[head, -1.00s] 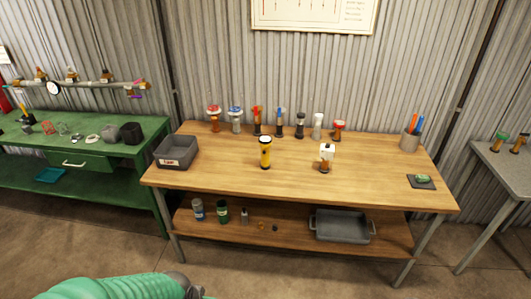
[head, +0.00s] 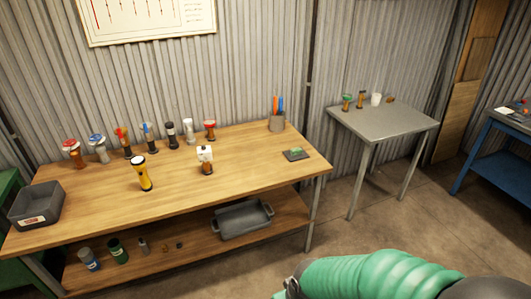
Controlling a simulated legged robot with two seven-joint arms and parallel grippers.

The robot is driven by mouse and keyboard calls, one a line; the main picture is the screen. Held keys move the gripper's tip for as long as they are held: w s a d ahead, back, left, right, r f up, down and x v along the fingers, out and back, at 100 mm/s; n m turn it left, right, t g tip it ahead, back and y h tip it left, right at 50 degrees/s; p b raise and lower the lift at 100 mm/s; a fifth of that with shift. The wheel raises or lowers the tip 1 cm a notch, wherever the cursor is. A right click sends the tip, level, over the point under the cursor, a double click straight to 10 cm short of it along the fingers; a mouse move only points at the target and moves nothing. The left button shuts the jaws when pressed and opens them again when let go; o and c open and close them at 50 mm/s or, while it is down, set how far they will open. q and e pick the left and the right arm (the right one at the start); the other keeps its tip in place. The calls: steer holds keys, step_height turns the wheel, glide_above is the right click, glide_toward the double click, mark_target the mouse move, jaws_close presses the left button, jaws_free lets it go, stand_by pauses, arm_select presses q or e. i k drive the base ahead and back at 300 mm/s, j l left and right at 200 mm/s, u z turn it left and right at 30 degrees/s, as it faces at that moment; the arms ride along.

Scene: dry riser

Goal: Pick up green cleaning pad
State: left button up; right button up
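A small green pad (head: 296,152) lies on a dark square mat (head: 303,157) near the right end of the wooden workbench (head: 245,173). My green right arm comes in at the bottom right, in front of the bench and well apart from the pad. My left gripper is not in view.
A cup with orange and blue tools (head: 277,122) stands behind the pad. A white-topped valve (head: 205,160), a yellow flashlight (head: 142,173) and a grey bin (head: 36,204) stand further left. A grey table (head: 385,121) is at the right. The bench around the mat is mostly clear.

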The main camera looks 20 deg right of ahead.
mark_target(296, 151)
steer(key=i+l, duration=0.95)
steer(key=l, duration=0.3)
steer(key=i+l, duration=0.95)
steer(key=l, duration=0.25)
steer(key=i+l, duration=0.5)
steer(key=l, duration=0.15)
